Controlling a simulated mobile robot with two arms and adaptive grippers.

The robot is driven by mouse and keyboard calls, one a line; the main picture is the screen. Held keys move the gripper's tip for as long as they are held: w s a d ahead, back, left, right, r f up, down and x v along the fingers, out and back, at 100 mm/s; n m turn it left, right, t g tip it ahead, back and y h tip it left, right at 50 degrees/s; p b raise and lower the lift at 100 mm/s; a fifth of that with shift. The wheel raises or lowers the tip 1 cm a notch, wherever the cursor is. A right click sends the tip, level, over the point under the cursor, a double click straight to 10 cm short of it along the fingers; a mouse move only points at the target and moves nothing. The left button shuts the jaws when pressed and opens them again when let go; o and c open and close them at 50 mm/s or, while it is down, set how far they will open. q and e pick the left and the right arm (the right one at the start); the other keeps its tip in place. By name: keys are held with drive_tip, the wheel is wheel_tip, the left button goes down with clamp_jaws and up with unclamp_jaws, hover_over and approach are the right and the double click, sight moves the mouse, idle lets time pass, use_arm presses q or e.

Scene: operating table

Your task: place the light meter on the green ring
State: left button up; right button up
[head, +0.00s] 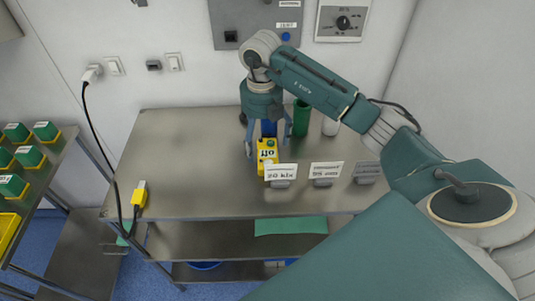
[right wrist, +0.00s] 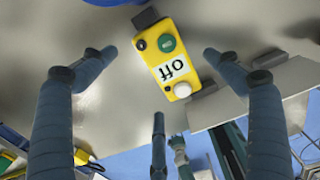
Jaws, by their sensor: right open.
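The light meter, a yellow box with a green button, a white dome and an "off" label, is on the metal table below my right gripper (head: 268,143); it shows in the head view (head: 267,158). In the right wrist view the light meter (right wrist: 158,52) lies between the two spread fingertips of my right gripper (right wrist: 160,54), with a gap on each side. The right gripper is open and holds nothing. I cannot make out a green ring in either view. My left gripper is not in view.
The metal table (head: 180,150) is clear on its left. White cards (head: 325,169) stand along the front right edge. A green cylinder (head: 301,118) and a white cylinder (head: 330,126) stand behind.

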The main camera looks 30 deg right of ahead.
sight(263, 152)
drive_tip(key=f, duration=0.2)
drive_tip(key=f+p, duration=0.1)
drive_tip(key=shift+s+f, duration=0.2)
drive_tip(key=shift+f, duration=0.6)
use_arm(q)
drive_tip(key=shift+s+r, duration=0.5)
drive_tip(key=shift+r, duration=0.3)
use_arm(e)
drive_tip(key=shift+c, duration=0.3)
drive_tip(key=c, duration=1.5)
drive_tip(key=shift+r, duration=0.1)
